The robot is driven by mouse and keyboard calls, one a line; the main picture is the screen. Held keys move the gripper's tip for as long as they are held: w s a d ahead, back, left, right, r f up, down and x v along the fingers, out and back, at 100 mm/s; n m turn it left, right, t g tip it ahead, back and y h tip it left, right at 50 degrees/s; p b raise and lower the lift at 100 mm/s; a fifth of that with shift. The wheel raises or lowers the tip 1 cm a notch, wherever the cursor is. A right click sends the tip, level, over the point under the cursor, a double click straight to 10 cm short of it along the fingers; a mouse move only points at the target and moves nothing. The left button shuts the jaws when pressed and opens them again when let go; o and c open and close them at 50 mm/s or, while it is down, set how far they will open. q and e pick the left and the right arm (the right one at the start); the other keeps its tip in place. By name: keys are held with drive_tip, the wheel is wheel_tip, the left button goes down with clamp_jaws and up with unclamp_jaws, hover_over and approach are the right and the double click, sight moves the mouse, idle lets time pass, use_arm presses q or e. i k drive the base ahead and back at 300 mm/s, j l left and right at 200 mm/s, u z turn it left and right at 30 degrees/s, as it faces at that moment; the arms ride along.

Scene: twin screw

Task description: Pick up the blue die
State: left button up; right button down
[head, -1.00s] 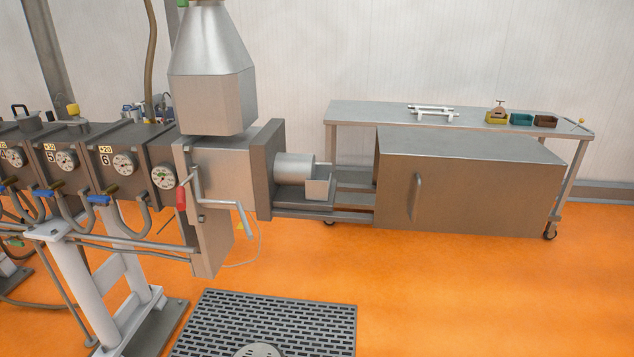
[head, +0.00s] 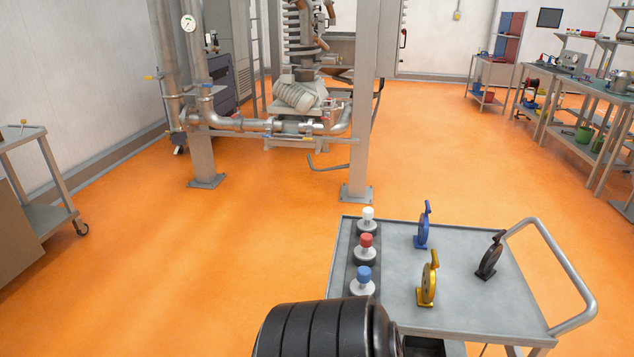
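The blue die (head: 423,227) is an upright blue disc on a small foot with a handle on top. It stands on the grey top of a cart (head: 466,312), toward the far side. A yellow die (head: 428,281) stands nearer, and a black die (head: 490,256) stands to the right. The blue die is unobstructed and nothing holds it. Neither of my grippers is in view.
A row of knobs with white (head: 367,214), red (head: 366,241) and blue (head: 364,275) tops lines the cart's left edge. A metal handle (head: 575,270) rises at its right. Pipework (head: 235,124) stands behind; orange floor (head: 240,250) is clear to the left.

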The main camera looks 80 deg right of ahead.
sight(420, 240)
drive_tip(key=z, duration=3.35)
